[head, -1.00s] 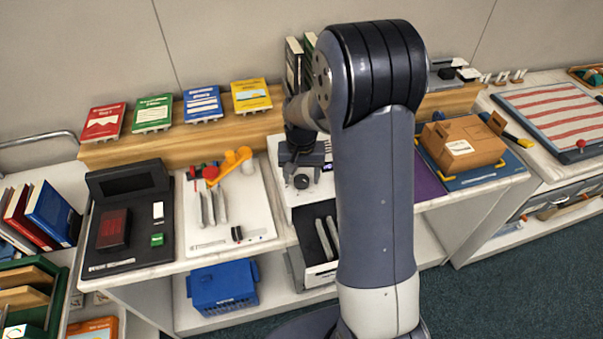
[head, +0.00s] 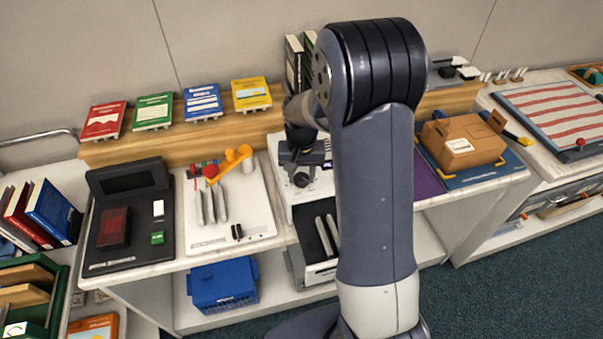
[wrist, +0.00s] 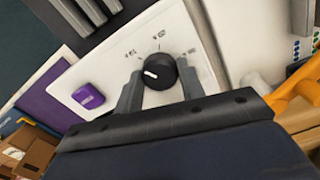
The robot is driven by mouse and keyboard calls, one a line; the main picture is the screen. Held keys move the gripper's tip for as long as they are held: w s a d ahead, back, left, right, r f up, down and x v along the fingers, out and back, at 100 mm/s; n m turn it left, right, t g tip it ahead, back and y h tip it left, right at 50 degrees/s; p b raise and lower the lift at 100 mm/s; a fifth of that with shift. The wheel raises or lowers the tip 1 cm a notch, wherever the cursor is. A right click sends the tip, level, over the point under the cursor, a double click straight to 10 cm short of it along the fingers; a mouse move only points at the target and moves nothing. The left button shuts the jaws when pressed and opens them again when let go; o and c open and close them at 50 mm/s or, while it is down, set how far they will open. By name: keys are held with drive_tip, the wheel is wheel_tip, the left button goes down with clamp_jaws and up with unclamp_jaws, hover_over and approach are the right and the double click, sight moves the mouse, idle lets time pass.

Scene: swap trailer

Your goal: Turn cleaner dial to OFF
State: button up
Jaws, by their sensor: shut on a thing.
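The cleaner dial (wrist: 159,71) is a round black knob with a white pointer mark, on the white face of the cleaner (wrist: 120,52). Small printed labels sit around its rim side, too blurred to read. My gripper (wrist: 158,84) has one finger on each side of the dial in the wrist view, shut on it. The white pointer faces the left side of the knob in that view. In the head view my gripper (head: 303,172) is at the white cleaner box (head: 290,202), partly hidden by my arm, with the dial (head: 301,180) showing just below it.
A purple button (wrist: 88,96) is on the cleaner face beside the dial. A white tray (head: 258,222) with tools and an orange handle (head: 229,164) stands to the left. A cardboard box (head: 461,143) is at right.

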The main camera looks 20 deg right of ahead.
sight(302, 177)
drive_tip(key=shift+n, duration=0.3)
drive_tip(key=n+b, duration=0.2)
drive_tip(key=n, duration=0.3)
drive_tip(key=n+b, duration=0.1)
drive_tip(key=n, duration=0.5)
drive_tip(key=shift+n, duration=0.3)
idle(0.4)
drive_tip(key=o, duration=1)
wheel_tip(302, 177, up, 11)
drive_tip(key=shift+f+b, duration=0.1)
drive_tip(key=shift+b, duration=0.35)
